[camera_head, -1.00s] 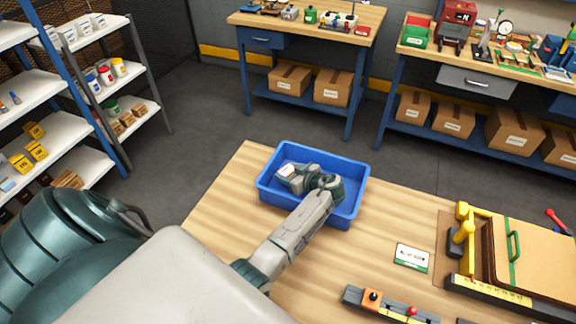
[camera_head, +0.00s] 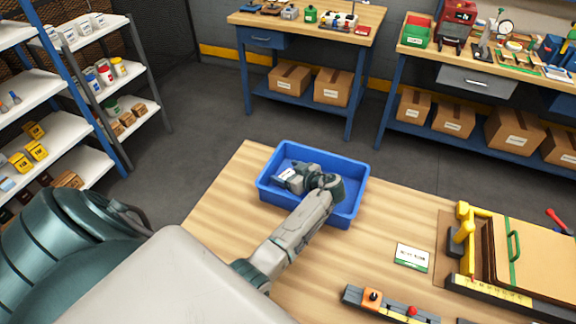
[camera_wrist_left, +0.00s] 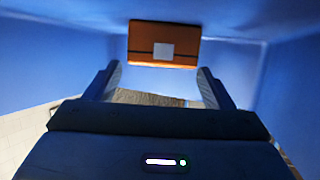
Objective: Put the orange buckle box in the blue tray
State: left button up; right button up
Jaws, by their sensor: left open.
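The blue tray (camera_head: 348,204) stands on the wooden table in the head view. My left gripper (camera_head: 288,177) reaches down inside it. In the wrist view my left gripper (camera_wrist_left: 160,72) is open, its two fingers apart. The orange buckle box (camera_wrist_left: 142,40), with a pale square label, lies just beyond the fingertips, between the tray's blue walls (camera_wrist_left: 60,55). In the head view only a pale patch of the box shows by the fingers; the gripper hides the rest. My right gripper is not in view.
A white-and-green card (camera_head: 412,257) lies right of the tray. The table between tray and card is bare.

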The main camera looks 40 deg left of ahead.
pick_arm(q)
jog(key=shift+d+r, duration=0.2)
jog(key=shift+r, duration=0.3)
jog(key=b+v, duration=0.3)
jog(key=v, duration=0.3)
jog(key=shift+d+f, duration=0.1)
jog(key=shift+f, duration=0.1)
jog(key=shift+s+d+r, duration=0.1)
jog(key=shift+d+r, duration=0.2)
jog(key=shift+d, duration=0.1)
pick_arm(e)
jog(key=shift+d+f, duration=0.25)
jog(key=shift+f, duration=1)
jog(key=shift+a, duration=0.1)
